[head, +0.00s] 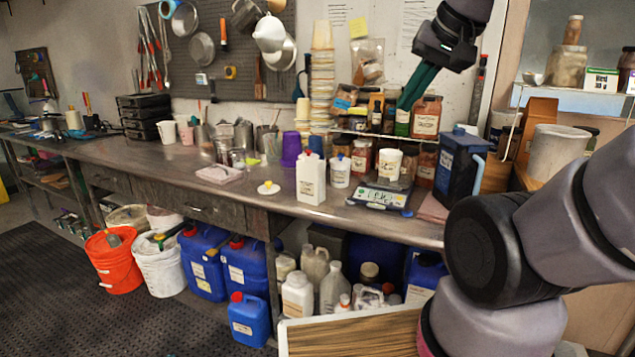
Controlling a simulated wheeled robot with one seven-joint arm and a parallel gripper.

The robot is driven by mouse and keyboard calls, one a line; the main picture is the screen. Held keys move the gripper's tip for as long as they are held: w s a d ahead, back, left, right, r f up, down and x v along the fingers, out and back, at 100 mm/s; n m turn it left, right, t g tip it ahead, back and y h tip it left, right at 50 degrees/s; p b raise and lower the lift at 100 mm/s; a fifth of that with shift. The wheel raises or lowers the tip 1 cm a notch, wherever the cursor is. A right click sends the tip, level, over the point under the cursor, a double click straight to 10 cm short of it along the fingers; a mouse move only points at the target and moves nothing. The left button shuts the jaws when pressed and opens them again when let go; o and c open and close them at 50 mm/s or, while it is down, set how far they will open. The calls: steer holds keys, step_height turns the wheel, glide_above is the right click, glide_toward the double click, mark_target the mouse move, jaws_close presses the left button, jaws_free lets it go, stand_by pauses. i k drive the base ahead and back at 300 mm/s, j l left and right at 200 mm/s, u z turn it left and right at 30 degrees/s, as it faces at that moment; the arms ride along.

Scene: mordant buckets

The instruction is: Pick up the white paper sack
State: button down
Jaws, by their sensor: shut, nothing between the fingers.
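I cannot make out a white paper sack for certain in the head view. My gripper (405,104) hangs from the upper right with its dark green fingers pointing down and left. The fingers are together and hold nothing. In the picture they overlap the shelf of jars above the back of the workbench (240,190). My arm covers much of the right side and hides what is behind it.
A white jug (311,180), a scale (383,197) and a dark blue canister (458,168) stand on the crowded bench. An orange bucket (115,262) and blue jerrycans (250,268) stand below. Dark floor matting (60,300) is clear at lower left.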

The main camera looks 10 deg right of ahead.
mark_target(311, 172)
steer(key=i+j, duration=0.25)
steer(key=j, duration=0.2)
steer(key=i+j, duration=0.3)
steer(key=j, duration=0.15)
steer(key=i+j, duration=0.25)
steer(key=j, duration=0.2)
